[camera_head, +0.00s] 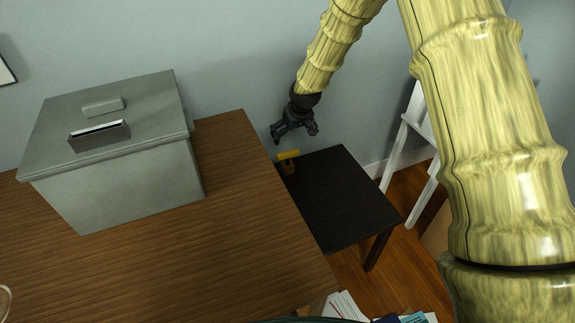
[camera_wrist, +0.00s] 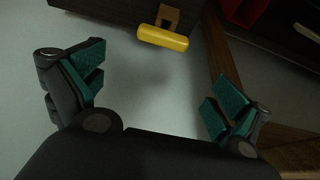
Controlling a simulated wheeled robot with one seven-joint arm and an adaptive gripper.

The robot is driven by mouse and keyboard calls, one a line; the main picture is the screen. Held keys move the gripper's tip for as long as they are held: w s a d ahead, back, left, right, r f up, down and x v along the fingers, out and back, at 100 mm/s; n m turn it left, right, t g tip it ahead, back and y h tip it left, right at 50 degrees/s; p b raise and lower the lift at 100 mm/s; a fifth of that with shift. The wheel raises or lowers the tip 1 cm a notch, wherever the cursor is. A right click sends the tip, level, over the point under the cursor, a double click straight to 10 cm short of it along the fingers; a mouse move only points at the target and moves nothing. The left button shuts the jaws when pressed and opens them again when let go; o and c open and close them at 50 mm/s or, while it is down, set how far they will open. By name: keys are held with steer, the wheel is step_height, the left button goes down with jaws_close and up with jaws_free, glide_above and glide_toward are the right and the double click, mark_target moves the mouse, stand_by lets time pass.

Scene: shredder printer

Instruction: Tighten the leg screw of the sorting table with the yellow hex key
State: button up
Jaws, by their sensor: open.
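The yellow hex key (camera_head: 288,154) shows as a yellow handle at a small brown holder (camera_head: 287,167), by the left edge of a low dark table (camera_head: 345,195). In the wrist view the yellow handle (camera_wrist: 163,38) lies crosswise at upper middle, beyond my fingertips, with the brown holder (camera_wrist: 170,15) behind it. The key's metal shaft cannot be made out. My gripper (camera_head: 295,135) is open and empty, just above the handle in the head view. Its teal-padded fingers (camera_wrist: 158,88) are wide apart in the wrist view. I cannot make out a leg screw.
A brown wooden table (camera_head: 240,255) stands at left with a grey slotted box (camera_head: 120,180) on it. A white rack (camera_head: 410,130) stands behind the dark table. Papers and books (camera_head: 400,318) lie at the bottom. A red object (camera_wrist: 243,10) shows at upper right in the wrist view.

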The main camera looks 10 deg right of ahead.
mark_target(288, 152)
steer(key=shift+f+b, duration=0.75)
steer(key=shift+f, duration=0.55)
steer(key=x, duration=0.5)
steer(key=shift+f, duration=0.15)
steer(key=shift+s+b+x, duration=0.2)
steer(key=shift+b+x, duration=0.35)
steer(key=shift+x, duration=2.15)
steer(key=shift+s, duration=0.1)
steer(key=c, duration=0.9)
